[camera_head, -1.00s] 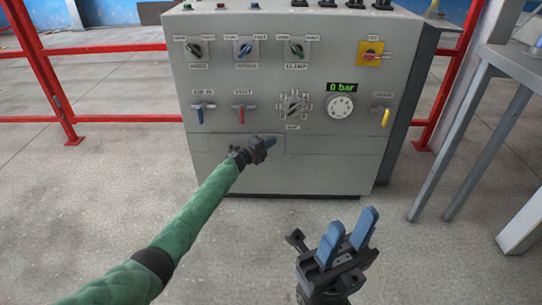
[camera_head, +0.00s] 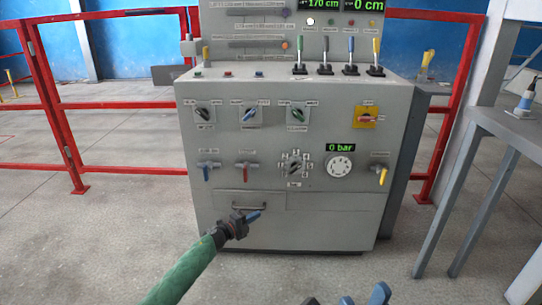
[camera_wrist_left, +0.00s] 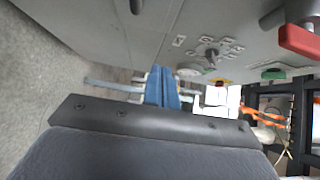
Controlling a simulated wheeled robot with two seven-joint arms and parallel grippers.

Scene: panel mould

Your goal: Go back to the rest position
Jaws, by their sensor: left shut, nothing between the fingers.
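My left gripper (camera_head: 254,215) is in front of the lower part of the grey control panel (camera_head: 230,130), just below a drawer handle (camera_head: 263,206). Its blue fingers are together and empty, as the left wrist view also shows (camera_wrist_left: 161,86). I cannot tell how far it stands from the panel face. My right gripper (camera_head: 364,296) shows only as blue fingertips at the bottom edge. The tips are apart with nothing seen between them; the rest is cut off.
The panel carries knobs, levers, a gauge (camera_head: 340,167) and a "0 bar" display. A red railing (camera_head: 115,106) stands behind on the left. A grey metal table (camera_head: 505,125) stands on the right. The floor left of the panel is clear.

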